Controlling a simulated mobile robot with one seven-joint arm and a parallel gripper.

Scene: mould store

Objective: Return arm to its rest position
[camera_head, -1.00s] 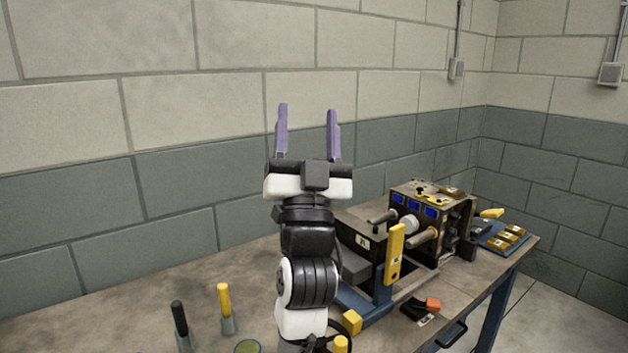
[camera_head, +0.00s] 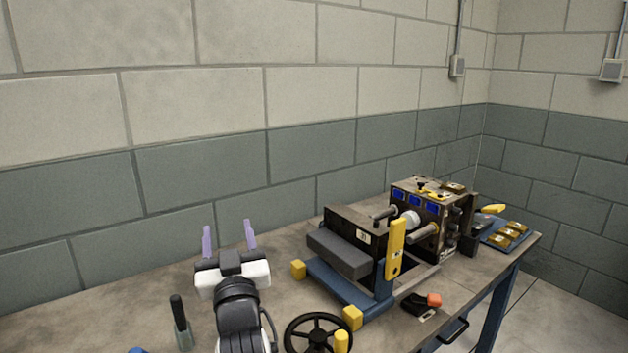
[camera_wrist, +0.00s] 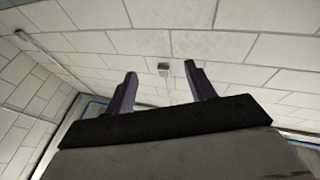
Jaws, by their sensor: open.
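My gripper (camera_head: 228,238) shows at the lower left of the head view, with its two purple fingers apart and pointing up. Nothing is between the fingers. It stands in front of the grey wall, left of the machine on the bench. In the wrist view, the open gripper (camera_wrist: 160,90) faces a pale block wall, with no object between the fingers.
The workbench (camera_head: 120,310) carries a machine (camera_head: 430,215) with blue displays, a blue frame with a yellow handle (camera_head: 396,250), a black handwheel (camera_head: 318,330), and a black-handled tool (camera_head: 180,320). A blue tray (camera_head: 492,240) with brass-coloured blocks sits at the right end.

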